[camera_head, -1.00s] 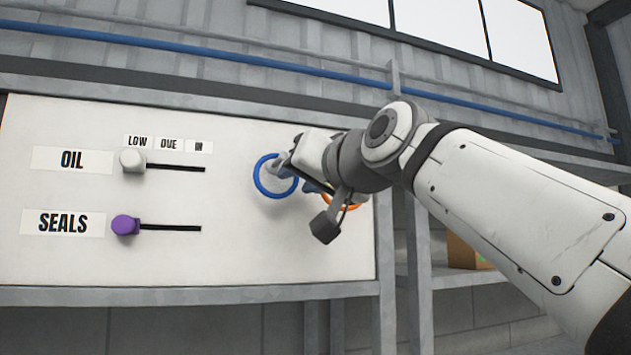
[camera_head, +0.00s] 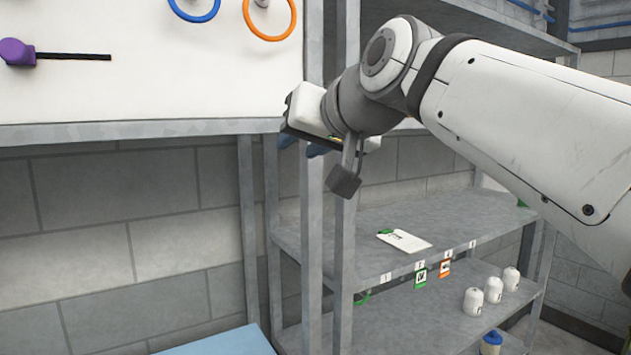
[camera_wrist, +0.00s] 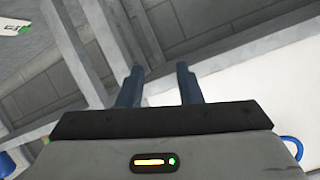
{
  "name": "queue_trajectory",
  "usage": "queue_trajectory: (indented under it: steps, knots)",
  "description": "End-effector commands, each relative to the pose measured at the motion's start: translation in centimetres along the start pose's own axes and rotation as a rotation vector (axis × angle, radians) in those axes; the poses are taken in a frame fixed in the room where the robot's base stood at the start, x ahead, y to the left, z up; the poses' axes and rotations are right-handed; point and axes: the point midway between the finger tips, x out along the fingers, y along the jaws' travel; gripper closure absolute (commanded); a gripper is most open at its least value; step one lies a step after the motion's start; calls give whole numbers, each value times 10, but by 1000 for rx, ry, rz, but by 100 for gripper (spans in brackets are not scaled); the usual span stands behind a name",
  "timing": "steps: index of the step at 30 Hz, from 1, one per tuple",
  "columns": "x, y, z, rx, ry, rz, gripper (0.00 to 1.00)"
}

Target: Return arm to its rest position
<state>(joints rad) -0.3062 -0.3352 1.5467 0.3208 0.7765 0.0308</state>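My arm reaches in from the right in the head view, with the white and grey wrist in front of the shelf posts. My gripper (camera_head: 302,149) is below and right of the wall board (camera_head: 170,90), its blue fingertips partly hidden by its own body. In the wrist view my gripper (camera_wrist: 158,82) shows two blue fingers apart with nothing between them. A blue ring (camera_head: 196,18) and an orange ring (camera_head: 270,36) are on the board, clear of the gripper. The blue ring also shows in the wrist view (camera_wrist: 298,143).
A purple slider knob (camera_head: 16,52) is on the board. A light blue surface (camera_head: 225,342) lies below.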

Motion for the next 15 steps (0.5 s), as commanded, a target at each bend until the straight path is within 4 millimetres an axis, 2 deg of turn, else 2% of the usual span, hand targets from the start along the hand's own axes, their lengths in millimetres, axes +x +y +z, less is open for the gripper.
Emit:
queue_trajectory:
  steps: [1,4,7,12,15]
  knots:
    - [8,26,30,4,-59,58,68]
    - [17,73,91,10,-179,162,68]
    - [17,116,155,20,-300,256,68]
    - [0,176,268,46,-511,394,68]
    - [-16,200,327,61,-620,454,68]
